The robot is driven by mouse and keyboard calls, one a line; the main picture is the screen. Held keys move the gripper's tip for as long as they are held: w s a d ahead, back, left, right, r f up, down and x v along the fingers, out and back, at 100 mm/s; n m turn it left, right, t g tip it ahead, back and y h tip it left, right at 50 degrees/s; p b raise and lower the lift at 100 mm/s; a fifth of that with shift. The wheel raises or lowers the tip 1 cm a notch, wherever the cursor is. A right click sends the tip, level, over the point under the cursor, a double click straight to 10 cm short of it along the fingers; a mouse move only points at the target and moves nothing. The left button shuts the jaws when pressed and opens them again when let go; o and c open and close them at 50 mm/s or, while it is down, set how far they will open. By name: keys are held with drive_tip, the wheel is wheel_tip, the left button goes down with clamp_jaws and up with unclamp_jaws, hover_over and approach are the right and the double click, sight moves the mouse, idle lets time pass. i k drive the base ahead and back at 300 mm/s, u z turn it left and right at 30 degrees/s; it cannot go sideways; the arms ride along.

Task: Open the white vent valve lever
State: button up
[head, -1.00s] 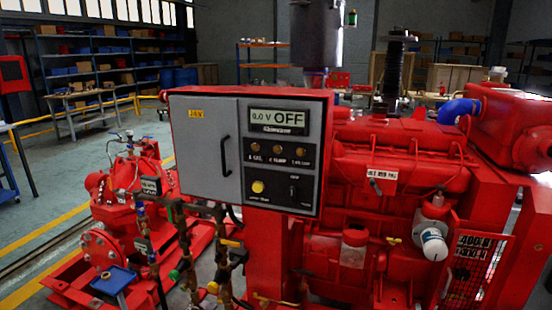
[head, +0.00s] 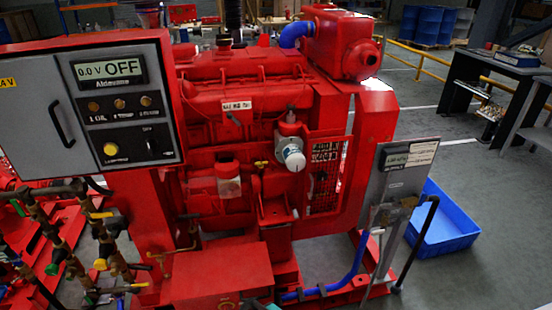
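The red diesel pumpset (head: 240,95) fills the left and middle of the head view. I cannot clearly pick out a white vent valve lever. A small pale, thin piece (head: 377,232) shows at the lower part of the grey panel stand (head: 392,185), right of the engine, but I cannot tell whether it is a lever. Brass pipework with valves (head: 50,235) stands at the lower left; its handles that show are yellow, green and black. My gripper is not in view.
The grey control box (head: 95,105) reads OFF. A blue hose (head: 330,285) runs low to the stand. A blue crate (head: 440,225) lies on the floor behind it. A dark workbench (head: 500,75) stands at the upper right. Grey floor at the lower right is clear.

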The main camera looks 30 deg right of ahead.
sight(381, 232)
drive_tip(key=z, duration=4.6)
drive_tip(key=i, duration=0.1)
drive_tip(key=u, duration=2.9)
drive_tip(key=i, duration=0.6)
drive_tip(key=z, duration=0.1)
drive_tip(key=k, duration=0.6)
drive_tip(key=u, duration=0.05)
